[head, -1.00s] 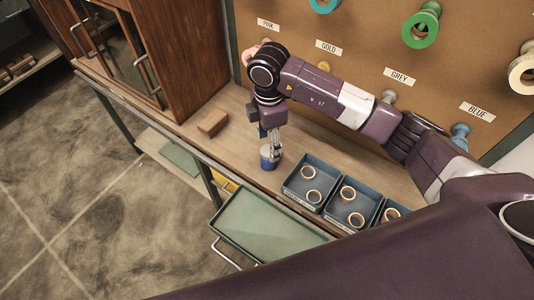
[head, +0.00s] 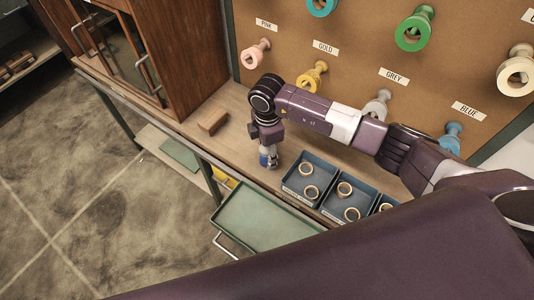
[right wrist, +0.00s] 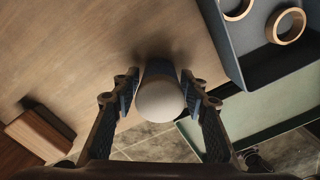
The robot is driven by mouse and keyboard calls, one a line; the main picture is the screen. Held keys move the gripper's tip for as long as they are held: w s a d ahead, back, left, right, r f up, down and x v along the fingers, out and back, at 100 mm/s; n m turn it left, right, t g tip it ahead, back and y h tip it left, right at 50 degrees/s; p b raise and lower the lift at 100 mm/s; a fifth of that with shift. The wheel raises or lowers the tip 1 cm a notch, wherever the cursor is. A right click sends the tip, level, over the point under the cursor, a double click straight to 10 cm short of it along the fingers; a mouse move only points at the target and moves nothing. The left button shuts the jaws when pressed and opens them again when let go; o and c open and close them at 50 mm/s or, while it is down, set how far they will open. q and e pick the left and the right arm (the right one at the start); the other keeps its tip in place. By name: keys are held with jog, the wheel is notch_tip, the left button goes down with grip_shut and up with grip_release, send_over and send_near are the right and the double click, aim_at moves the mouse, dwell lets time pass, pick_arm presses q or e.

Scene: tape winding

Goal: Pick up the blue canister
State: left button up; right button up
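The blue canister (head: 264,160) stands upright on the wooden bench, left of the blue-grey trays. In the right wrist view its pale round top (right wrist: 160,101) faces me, centred between the fingers. My right gripper (head: 270,160) points down over the canister. In the right wrist view the fingers of this gripper (right wrist: 160,88) are open, one on each side of the canister, with narrow gaps at the top; contact lower down cannot be made out. The gripper partly hides the canister in the head view. My left gripper is not in view.
Blue-grey trays (head: 324,204) with tape rings stand close on the right. A brown block (head: 212,121) lies to the left, with clear bench between. A green tray (head: 254,222) sits below the front edge. A pegboard (head: 365,40) with coloured spools rises behind.

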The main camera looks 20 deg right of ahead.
jog(key=c, duration=0.8)
jog(key=shift+r, duration=0.15)
